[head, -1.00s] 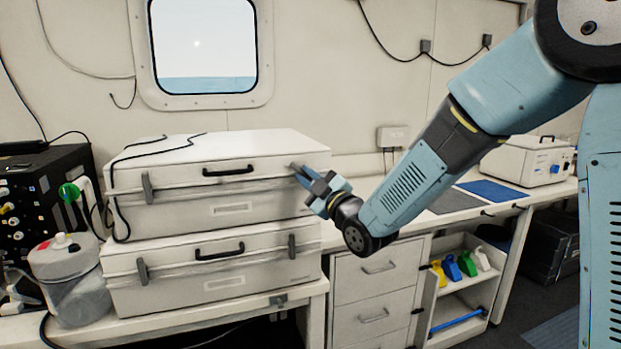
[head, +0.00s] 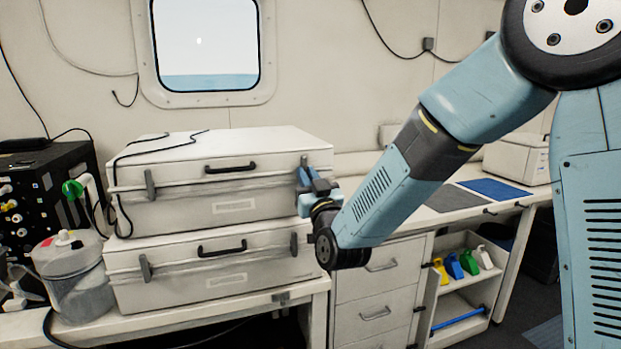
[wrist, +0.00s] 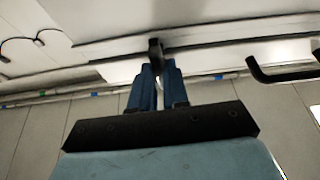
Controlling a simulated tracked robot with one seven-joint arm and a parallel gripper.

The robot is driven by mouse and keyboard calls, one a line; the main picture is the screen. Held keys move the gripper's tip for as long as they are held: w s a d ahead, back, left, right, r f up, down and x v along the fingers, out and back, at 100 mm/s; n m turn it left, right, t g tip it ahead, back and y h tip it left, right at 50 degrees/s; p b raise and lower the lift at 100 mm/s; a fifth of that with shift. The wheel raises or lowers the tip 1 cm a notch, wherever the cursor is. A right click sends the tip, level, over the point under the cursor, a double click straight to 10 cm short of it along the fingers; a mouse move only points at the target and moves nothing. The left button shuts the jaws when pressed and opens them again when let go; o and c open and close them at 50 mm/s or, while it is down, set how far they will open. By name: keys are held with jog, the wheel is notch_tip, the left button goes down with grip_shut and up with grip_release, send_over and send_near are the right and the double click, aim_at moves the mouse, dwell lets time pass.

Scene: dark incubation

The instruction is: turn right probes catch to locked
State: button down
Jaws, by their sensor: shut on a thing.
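Two pale hard cases are stacked on the bench. The upper case (head: 180,213) has a dark handle, an upright left catch (head: 150,185) and a right catch (head: 304,160). Its label is too small to read. My gripper (head: 304,174) is shut on that right catch, with the fingers pointing up from below. The catch's upper end shows above the fingers and stands about upright; the fingers hide its lower part. In the wrist view the dark catch (wrist: 155,48) sits at the closed blue fingertips (wrist: 155,68), against the case front.
The lower case (head: 180,292) sits directly beneath, with its own right catch (head: 294,244) close to my wrist. A jar (head: 73,275) and a black instrument (head: 40,205) stand at the left. Drawers (head: 375,290) are below my forearm. A cable lies over the upper case.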

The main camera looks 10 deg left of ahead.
jog(key=shift+m+t+h, duration=0.3)
jog(key=shift+m, duration=0.3)
jog(key=c, duration=1.1)
grip_release()
